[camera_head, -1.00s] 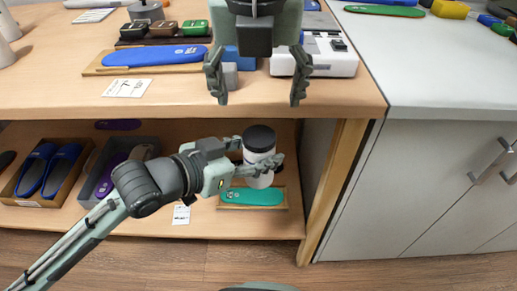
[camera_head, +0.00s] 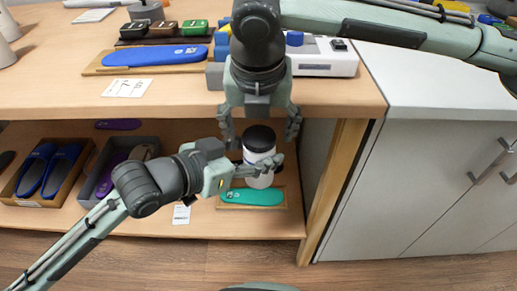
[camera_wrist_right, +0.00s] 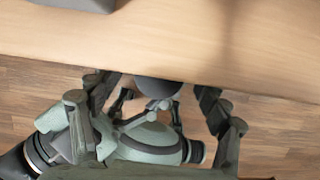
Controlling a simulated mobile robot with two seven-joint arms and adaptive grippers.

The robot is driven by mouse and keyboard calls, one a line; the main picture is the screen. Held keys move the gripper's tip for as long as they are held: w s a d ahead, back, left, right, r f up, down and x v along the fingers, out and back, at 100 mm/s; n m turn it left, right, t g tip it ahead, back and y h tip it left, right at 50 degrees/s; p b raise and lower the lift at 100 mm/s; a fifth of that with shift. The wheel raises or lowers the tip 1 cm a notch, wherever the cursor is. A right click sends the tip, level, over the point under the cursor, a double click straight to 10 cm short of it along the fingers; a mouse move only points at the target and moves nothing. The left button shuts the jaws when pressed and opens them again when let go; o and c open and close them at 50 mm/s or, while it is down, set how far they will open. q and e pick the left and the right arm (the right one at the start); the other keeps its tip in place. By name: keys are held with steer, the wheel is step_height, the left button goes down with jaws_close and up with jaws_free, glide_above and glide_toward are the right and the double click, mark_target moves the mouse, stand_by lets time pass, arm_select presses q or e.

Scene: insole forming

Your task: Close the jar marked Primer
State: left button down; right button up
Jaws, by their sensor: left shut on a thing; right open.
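A white jar (camera_head: 259,178) with a black lid (camera_head: 259,138) on top stands upright in my left gripper (camera_head: 262,165), in front of the lower shelf. My left gripper is shut around the jar's body. I cannot read a marking on the jar or tell how tightly the lid sits. My right gripper (camera_head: 260,130) points down with open fingers, one on each side of the lid and apart from it. In the right wrist view the dark lid (camera_wrist_right: 158,91) shows between the open fingers of the right gripper (camera_wrist_right: 150,108), partly hidden by the table edge.
The wooden tabletop (camera_head: 60,85) overhangs close behind the right gripper. A white device (camera_head: 325,58) and a blue insole on a board (camera_head: 155,55) lie on it. A teal insole (camera_head: 252,197) lies on the shelf below the jar. A grey cabinet (camera_head: 425,190) stands right.

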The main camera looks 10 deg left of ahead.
steer(key=c, duration=1.4)
steer(key=o, duration=1.3)
steer(key=shift+r, duration=0.1)
steer(key=shift+w+r, duration=0.1)
steer(key=shift+r, duration=2.3)
steer(key=shift+o, duration=0.5)
steer(key=shift+r, duration=0.4)
steer(key=s+r, duration=0.3)
steer(key=r, duration=0.3)
steer(key=shift+s+d, duration=0.15)
steer(key=shift+s, duration=0.25)
